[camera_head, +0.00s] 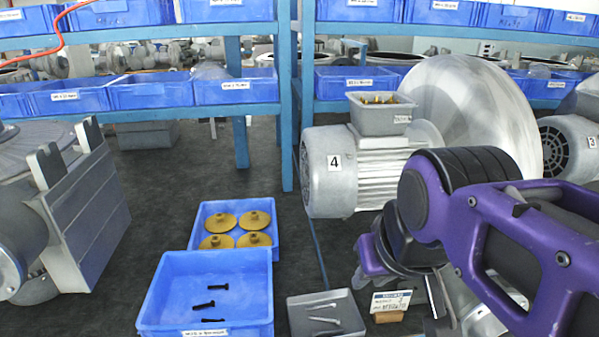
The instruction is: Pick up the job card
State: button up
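A small white card with a blue band across its top, which looks like the job card (392,300), stands tilted on a small tan block (387,317) at the lower middle right. My gripper (436,300) is just to the right of the card, under my purple and black arm. The arm hides much of the gripper, and its finger opening cannot be made out. I see no clear contact between it and the card.
A grey metal tray (297,318) with silver tools lies left of the card. A blue bin (165,290) with black bolts and a blue tray with yellow discs (237,240) are further left. A grey motor marked 4 (325,180) stands behind. Dark surface (160,190) is free between.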

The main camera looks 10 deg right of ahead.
aim_at(386, 307)
jog(key=k+l+u, duration=0.2)
jog(key=l+u, duration=0.2)
jog(key=k+l+u, duration=0.35)
jog(key=l, duration=0.25)
jog(key=k+l+u, duration=0.4)
jog(key=l+u, duration=0.35)
jog(key=u, duration=0.15)
jog(key=j+z, duration=0.25)
jog(key=i+j+z, duration=0.1)
jog(key=z, duration=0.15)
